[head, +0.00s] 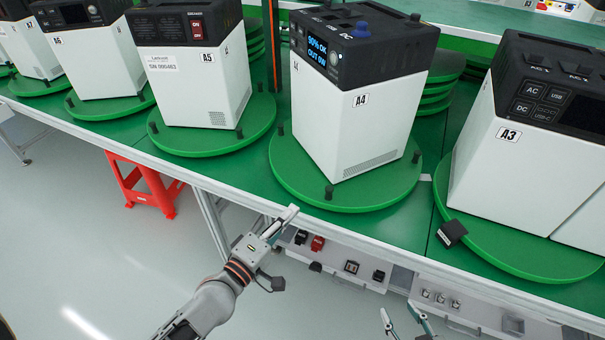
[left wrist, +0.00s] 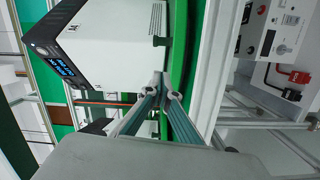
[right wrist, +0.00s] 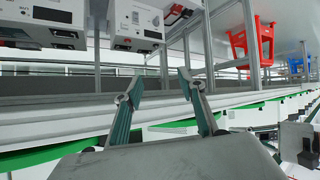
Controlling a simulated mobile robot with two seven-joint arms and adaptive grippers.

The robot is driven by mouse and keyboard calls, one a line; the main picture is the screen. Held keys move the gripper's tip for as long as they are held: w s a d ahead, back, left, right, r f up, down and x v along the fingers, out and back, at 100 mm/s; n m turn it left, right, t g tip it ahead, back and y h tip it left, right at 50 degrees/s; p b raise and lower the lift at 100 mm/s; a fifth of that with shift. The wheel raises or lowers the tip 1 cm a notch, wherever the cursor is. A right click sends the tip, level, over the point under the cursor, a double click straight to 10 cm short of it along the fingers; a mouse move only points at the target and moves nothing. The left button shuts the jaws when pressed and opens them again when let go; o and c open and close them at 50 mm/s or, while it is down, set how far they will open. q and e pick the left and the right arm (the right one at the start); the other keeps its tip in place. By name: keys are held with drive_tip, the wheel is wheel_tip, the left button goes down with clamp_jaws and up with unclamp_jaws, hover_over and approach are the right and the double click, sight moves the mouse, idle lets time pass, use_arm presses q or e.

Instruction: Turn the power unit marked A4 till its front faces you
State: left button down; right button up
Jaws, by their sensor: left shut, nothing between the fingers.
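The power unit marked A4 (head: 345,130) is a white box with a black top. It stands on a round green turntable (head: 345,203) with black pegs. Its lit display (head: 326,58) is on the face turned to the left; a plain face with the A4 label looks towards the right front. The left wrist view shows the unit (left wrist: 115,45) sideways, with its display at the far left. My left gripper (head: 291,214) is shut and empty, at the near rim of the turntable; contact cannot be told. My right gripper (head: 403,322) is open and empty, low in front of the bench.
Unit A5 (head: 200,90) stands on its own turntable to the left, unit A3 (head: 520,160) to the right. A small black block (head: 451,234) sits by A3's turntable. Below the bench edge is a shelf with devices (head: 345,268). A red stool (head: 145,185) stands at left.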

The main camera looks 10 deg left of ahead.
sight(318, 199)
use_arm(q)
drive_tip(key=w+d, duration=0.1)
drive_tip(key=w, duration=0.2)
drive_tip(key=w+d+n, duration=0.1)
drive_tip(key=w, duration=0.3)
drive_tip(key=w+d+n, duration=0.1)
drive_tip(key=w, duration=0.2)
drive_tip(key=shift+w+r+y, duration=0.15)
drive_tip(key=shift+r+y, duration=0.15)
drive_tip(key=shift+r, duration=0.1)
drive_tip(key=shift+s+d+p, duration=0.4)
drive_tip(key=shift+s+d, duration=0.55)
drive_tip(key=shift+d, duration=0.2)
drive_tip(key=shift+s+d, duration=0.35)
drive_tip(key=shift+d, duration=0.05)
use_arm(e)
drive_tip(key=shift+s, duration=0.3)
use_arm(q)
drive_tip(key=shift+d, duration=0.15)
use_arm(e)
drive_tip(key=shift+d+r, duration=0.1)
drive_tip(key=shift+d, duration=0.05)
